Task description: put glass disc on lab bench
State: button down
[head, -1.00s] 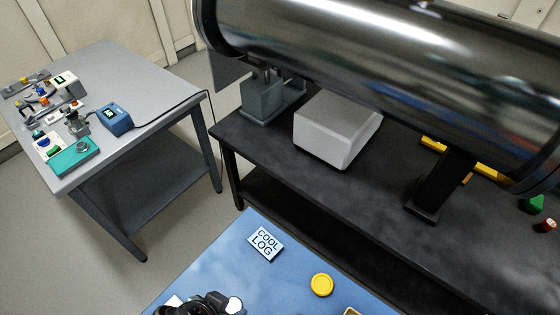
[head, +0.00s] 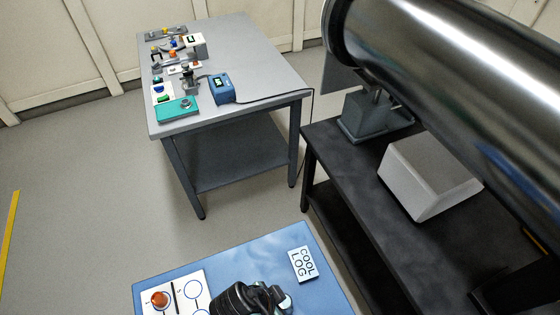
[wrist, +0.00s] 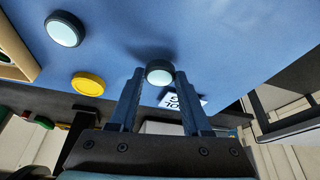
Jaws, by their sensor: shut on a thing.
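A glass disc (wrist: 159,73), pale with a dark rim, is between the fingertips of my gripper (wrist: 155,76) in the wrist view. My gripper is shut on it, above a blue tabletop (wrist: 225,40). In the head view my gripper is low in the picture over the blue tabletop (head: 235,250), with its fingertips hard to make out. A grey bench (head: 255,65) stands beyond, at upper centre, with instruments along its left side and open grey top at the right. I cannot tell for sure that it is the lab bench.
A second dark-rimmed disc (wrist: 64,29) and a yellow disc (wrist: 88,84) lie on the blue top. A COOL LOG card (head: 303,264) and a white sheet with circles (head: 175,290) are there too. A black bench (head: 350,190) under a large metal cylinder (head: 460,80) stands right. Clear floor lies left.

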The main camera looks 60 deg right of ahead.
jog(key=shift+f, duration=0.8)
jog(key=shift+f, duration=0.2)
jog(key=shift+c, duration=1.8)
grip_release()
jog(key=shift+r, duration=0.15)
jog(key=v, duration=1.2)
